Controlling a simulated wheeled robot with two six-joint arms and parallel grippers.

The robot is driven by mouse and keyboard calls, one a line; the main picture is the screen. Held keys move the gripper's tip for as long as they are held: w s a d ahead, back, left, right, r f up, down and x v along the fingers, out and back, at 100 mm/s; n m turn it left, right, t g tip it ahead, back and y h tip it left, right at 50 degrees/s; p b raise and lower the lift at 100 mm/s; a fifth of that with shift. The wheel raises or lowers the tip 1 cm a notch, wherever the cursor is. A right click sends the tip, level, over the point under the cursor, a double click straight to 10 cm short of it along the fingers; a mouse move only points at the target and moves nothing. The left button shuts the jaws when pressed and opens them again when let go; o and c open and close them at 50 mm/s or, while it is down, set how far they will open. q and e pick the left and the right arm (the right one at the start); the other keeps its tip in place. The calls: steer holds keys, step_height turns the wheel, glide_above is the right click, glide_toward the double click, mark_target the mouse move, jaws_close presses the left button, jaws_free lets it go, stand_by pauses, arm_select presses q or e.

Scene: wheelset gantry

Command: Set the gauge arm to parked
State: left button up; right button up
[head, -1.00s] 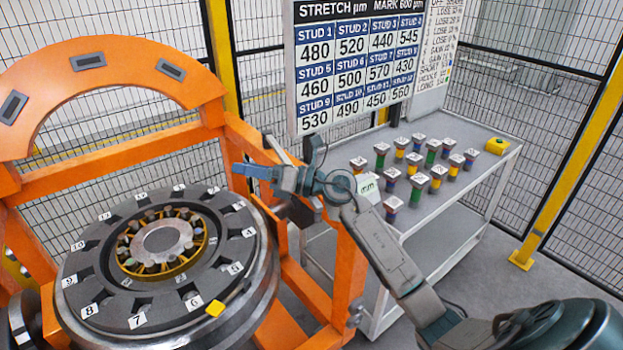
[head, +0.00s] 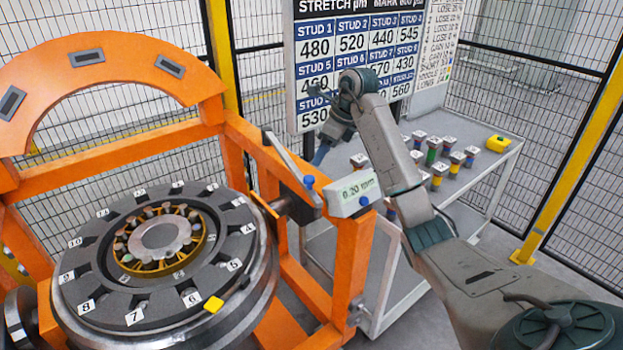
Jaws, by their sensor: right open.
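The gauge arm appears to be the grey bar (head: 288,160) with a blue knob on the right side of the orange gantry. It slants from upper left down to a dark bracket. My right gripper (head: 320,155) is open and empty, with blue fingertips pointing down, behind and above the bar's lower end and apart from the blue knob. My right wrist partly hides the board behind it. My left gripper is not in view.
A readout box (head: 352,194) showing 0.20 rpm sits on the orange gantry (head: 355,262). The numbered wheel (head: 80,302) lies below left. A trolley (head: 487,178) holds several studs and a yellow block (head: 497,144). A mesh fence surrounds the cell.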

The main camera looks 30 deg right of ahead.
mark_target(309, 178)
steer(key=x, duration=0.8)
steer(key=shift+r, duration=0.1)
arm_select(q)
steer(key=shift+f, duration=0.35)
arm_select(e)
steer(key=shift+w+a+f, duration=0.1)
steer(key=shift+w+f, duration=0.1)
steer(key=shift+f, duration=0.3)
